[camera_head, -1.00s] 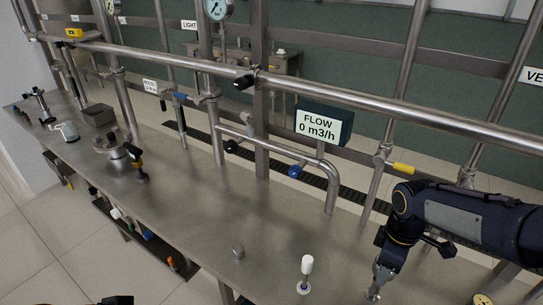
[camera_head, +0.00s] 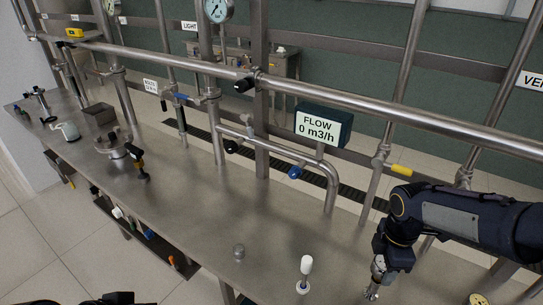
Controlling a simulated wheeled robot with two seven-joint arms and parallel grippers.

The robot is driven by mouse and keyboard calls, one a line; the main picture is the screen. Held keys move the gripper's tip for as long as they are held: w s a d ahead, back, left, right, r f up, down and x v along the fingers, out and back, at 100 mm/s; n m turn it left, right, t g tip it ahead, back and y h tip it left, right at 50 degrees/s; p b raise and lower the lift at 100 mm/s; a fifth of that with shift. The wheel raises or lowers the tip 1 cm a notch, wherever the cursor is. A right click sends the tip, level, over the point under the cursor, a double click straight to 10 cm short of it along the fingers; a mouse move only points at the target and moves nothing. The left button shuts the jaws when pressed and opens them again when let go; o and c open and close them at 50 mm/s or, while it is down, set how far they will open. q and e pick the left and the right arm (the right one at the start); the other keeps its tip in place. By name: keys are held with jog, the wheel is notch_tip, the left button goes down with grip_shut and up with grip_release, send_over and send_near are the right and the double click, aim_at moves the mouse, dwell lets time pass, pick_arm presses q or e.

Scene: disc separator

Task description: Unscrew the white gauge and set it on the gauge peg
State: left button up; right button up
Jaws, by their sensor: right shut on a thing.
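A round white-faced dial gauge (camera_head: 218,10) sits on a vertical pipe at the top, partly cut off by the frame edge. A second dial (camera_head: 112,6) is cut off further left. A short grey stub (camera_head: 238,252) and an upright white-topped pin on a round base (camera_head: 306,265) stand near the table's front edge; I cannot tell which, if either, is the gauge peg. My right gripper (camera_head: 373,290) points down at the table right of the pin, shut on a small metallic thing mostly hidden by the fingers. My left gripper does not show clearly.
The steel table (camera_head: 215,215) is clear in its middle. A bent pipe (camera_head: 330,175) comes down behind it, beside the flow display (camera_head: 323,125). A round yellowish disc (camera_head: 479,299) lies at bottom right.

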jog(key=shift+n, duration=0.4)
jog(key=shift+r+n+p, duration=0.1)
jog(key=shift+n+p, duration=0.3)
jog(key=shift+n, duration=1)
